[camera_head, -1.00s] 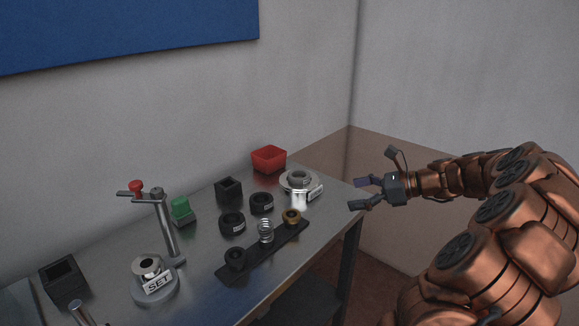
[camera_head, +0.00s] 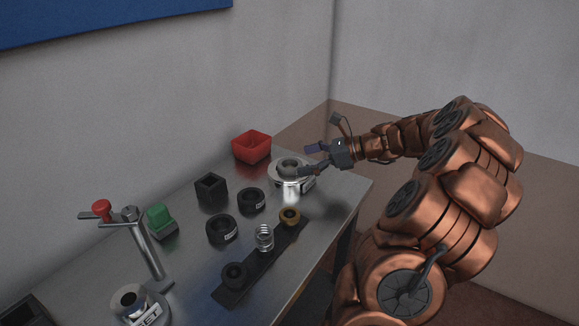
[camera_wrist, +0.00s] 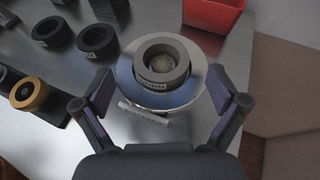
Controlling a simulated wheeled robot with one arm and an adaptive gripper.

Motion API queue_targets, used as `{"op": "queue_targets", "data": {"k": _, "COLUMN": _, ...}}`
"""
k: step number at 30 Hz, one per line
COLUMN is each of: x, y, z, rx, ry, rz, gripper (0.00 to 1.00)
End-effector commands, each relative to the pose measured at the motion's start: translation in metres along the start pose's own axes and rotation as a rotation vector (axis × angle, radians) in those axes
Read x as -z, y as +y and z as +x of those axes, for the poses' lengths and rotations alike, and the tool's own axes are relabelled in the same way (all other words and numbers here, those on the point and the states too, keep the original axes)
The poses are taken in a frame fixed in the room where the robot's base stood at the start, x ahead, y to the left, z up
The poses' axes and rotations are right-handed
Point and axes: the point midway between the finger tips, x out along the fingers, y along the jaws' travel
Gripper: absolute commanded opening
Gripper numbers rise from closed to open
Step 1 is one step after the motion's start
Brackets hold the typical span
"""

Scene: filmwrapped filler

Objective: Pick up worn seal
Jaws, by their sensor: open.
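A grey ring (camera_head: 288,168) with a small label, which seems to be the worn seal, sits on a round silver stand (camera_head: 281,178) at the far end of the table. In the wrist view the ring (camera_wrist: 178,62) lies on the shiny stand (camera_wrist: 128,85), with a white tag on the stand's near side. My gripper (camera_head: 309,160) is open and empty, beside the stand on its right. In the wrist view my gripper (camera_wrist: 161,92) has its fingers spread wide on either side of the stand's near part. The label text is too small to read.
A red bin (camera_head: 252,148) stands just behind the stand. Two black labelled rings (camera_head: 222,230), a black square block (camera_head: 211,188), a green-topped block (camera_head: 160,220) and a dark strip (camera_head: 240,285) with a spring lie left. A lever post (camera_head: 148,245) stands at near left.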

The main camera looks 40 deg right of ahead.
Motion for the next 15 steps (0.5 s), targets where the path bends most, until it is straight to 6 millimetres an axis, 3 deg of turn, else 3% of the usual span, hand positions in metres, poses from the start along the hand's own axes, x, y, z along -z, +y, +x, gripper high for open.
{"op": "queue_targets", "data": {"k": 6, "x": -0.001, "y": -0.001, "z": 0.031, "rx": -0.006, "ry": -0.001, "rz": 0.0, "gripper": 0.96}}
{"op": "queue_targets", "data": {"k": 15, "x": 0.0, "y": -0.002, "z": 0.037, "rx": -0.003, "ry": 0.0, "rz": -0.001, "gripper": 0.95}}
